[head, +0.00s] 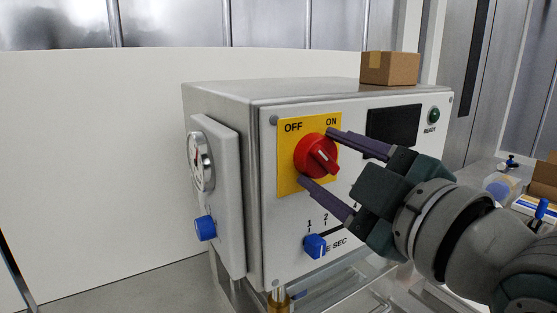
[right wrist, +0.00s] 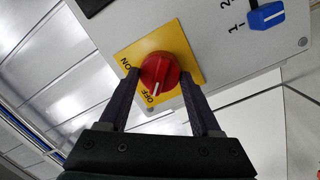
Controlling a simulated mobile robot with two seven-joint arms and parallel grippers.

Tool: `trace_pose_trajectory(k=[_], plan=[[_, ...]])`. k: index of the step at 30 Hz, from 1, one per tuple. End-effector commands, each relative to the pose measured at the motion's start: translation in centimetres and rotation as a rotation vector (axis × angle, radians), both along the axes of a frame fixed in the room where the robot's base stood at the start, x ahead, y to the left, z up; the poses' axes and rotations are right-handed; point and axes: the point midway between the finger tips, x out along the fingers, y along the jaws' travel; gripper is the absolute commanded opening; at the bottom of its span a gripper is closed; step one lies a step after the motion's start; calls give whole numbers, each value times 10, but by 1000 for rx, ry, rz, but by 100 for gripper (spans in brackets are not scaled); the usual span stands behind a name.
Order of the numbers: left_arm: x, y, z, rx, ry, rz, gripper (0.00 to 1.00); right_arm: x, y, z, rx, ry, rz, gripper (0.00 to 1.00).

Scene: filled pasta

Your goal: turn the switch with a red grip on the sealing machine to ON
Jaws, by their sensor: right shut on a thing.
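The sealing machine (head: 225,95) is a grey metal box with a white front panel. Its switch with a red grip (head: 311,160) sits on a yellow plate (head: 289,170) lettered OFF at upper left and ON at upper right. The red grip also shows in the right wrist view (right wrist: 160,72); there its white line points toward the OFF lettering. My right gripper (head: 317,157) reaches in from the right, its two purple fingers on either side of the red grip, shut on it. In the right wrist view the fingers (right wrist: 158,72) flank the grip. My left gripper is out of view.
A blue knob (head: 315,246) with a seconds scale sits below the switch. A dark display (head: 393,125) and a green READY lamp (head: 434,115) are to the right. A gauge (head: 200,160) and another blue knob (head: 205,228) are on the left side. A cardboard box (head: 390,69) stands on top.

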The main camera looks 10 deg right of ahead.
Motion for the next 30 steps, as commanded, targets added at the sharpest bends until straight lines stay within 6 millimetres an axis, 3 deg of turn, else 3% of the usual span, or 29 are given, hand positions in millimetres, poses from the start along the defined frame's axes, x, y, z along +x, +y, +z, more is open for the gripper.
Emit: trace_pose_trajectory(k=[11, 30], plan=[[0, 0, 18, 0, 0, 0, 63, 0, 0, 4, 146, 54, -1, 9], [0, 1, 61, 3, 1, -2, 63, 1, -2, 5, 704, 259, -1, 9]])
